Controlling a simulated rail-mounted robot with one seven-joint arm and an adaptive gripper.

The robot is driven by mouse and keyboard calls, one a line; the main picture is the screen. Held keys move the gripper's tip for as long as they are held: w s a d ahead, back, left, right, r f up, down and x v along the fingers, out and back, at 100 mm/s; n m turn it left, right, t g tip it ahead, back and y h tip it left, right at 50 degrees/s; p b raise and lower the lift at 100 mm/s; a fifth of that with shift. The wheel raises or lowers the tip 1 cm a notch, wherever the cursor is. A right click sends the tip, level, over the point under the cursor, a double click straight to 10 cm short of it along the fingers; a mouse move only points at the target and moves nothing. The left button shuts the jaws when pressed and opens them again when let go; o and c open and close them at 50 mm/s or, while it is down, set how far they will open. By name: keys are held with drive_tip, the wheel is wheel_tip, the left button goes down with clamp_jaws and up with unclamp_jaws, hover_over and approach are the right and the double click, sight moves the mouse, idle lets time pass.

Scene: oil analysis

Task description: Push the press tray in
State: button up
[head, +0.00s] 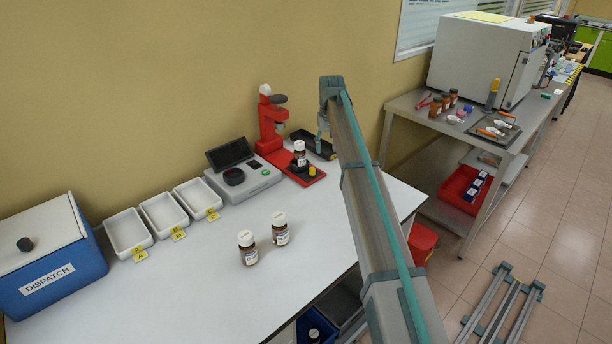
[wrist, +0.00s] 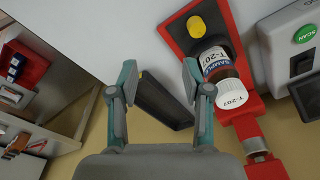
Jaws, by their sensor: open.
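The red press (head: 271,125) stands near the wall, with its red tray (head: 317,179) reaching out towards the front right. A brown bottle with a white cap and label (head: 299,153) stands upright on the tray, and a yellow knob (head: 312,171) sits at its outer end. In the wrist view the tray (wrist: 172,28), yellow knob (wrist: 197,26) and bottle labelled T-207 (wrist: 218,68) are right of centre. My gripper (wrist: 160,72) is open and empty, beside the tray and apart from the knob. In the head view my gripper (head: 325,146) hangs right of the bottle, partly hidden by my arm.
A black tray (head: 306,138) lies behind and right of the press; it also shows between my fingers (wrist: 160,101). A grey scanner device (head: 243,181) stands left of the press. Two brown bottles (head: 248,248) stand in front. The bench's right front is clear.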

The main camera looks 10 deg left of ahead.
drive_tip(key=r+g, duration=0.1)
drive_tip(key=r, duration=0.1)
hover_over(313, 168)
drive_tip(key=m, duration=0.1)
wheel_tip(313, 168, down, 11)
drive_tip(key=shift+s+a+r+p, duration=0.1)
drive_tip(key=shift+p, duration=1)
clamp_jaws()
